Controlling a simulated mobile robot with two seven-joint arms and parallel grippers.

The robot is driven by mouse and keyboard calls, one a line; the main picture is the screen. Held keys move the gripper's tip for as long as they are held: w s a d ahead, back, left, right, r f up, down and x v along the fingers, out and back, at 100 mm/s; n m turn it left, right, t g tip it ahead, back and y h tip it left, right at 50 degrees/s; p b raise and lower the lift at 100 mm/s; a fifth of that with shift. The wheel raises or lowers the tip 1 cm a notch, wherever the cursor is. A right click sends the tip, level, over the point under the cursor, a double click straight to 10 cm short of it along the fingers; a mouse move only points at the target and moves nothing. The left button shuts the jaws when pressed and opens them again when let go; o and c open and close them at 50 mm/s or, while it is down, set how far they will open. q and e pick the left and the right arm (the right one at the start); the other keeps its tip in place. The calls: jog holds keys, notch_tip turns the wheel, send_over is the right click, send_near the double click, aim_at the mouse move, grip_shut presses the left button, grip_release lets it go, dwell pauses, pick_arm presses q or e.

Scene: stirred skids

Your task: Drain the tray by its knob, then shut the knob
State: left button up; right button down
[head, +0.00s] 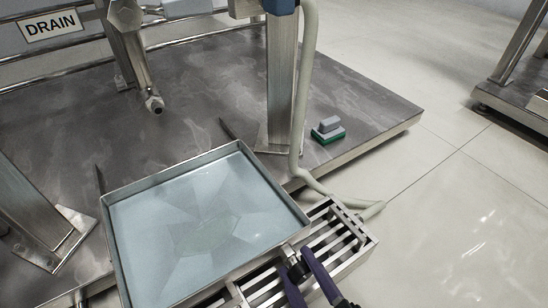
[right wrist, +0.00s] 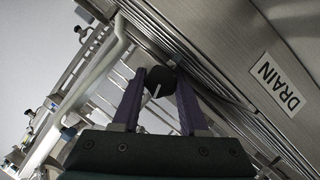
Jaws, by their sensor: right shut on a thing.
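The square metal tray (head: 115,245) holds pale bluish clear liquid that covers its floor, with a faint greenish patch in the middle. A small black knob (head: 294,268) sits at the tray's front right, above the slatted rack. My right gripper (head: 298,264) reaches in from the bottom with its purple fingers shut on the knob. In the right wrist view the knob (right wrist: 160,82) is round and dark with a white pointer line, and sits between the fingertips. The tray's outlet and any flow from it are hidden. My left gripper is not in view.
A slatted metal rack (head: 345,237) stands under and beside the tray. A pale hose (head: 307,90) runs down a steel post to the floor. A DRAIN sign (head: 50,26) hangs at the upper left. Open floor lies at the right.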

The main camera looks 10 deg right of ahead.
jog(key=shift+n, duration=0.3)
dwell(0.6)
jog(key=shift+c, duration=2.2)
grip_release()
jog(key=a+p+v, duration=0.1)
jog(key=p+v, duration=0.3)
jog(key=v, duration=0.6)
jog(key=shift+d, duration=0.4)
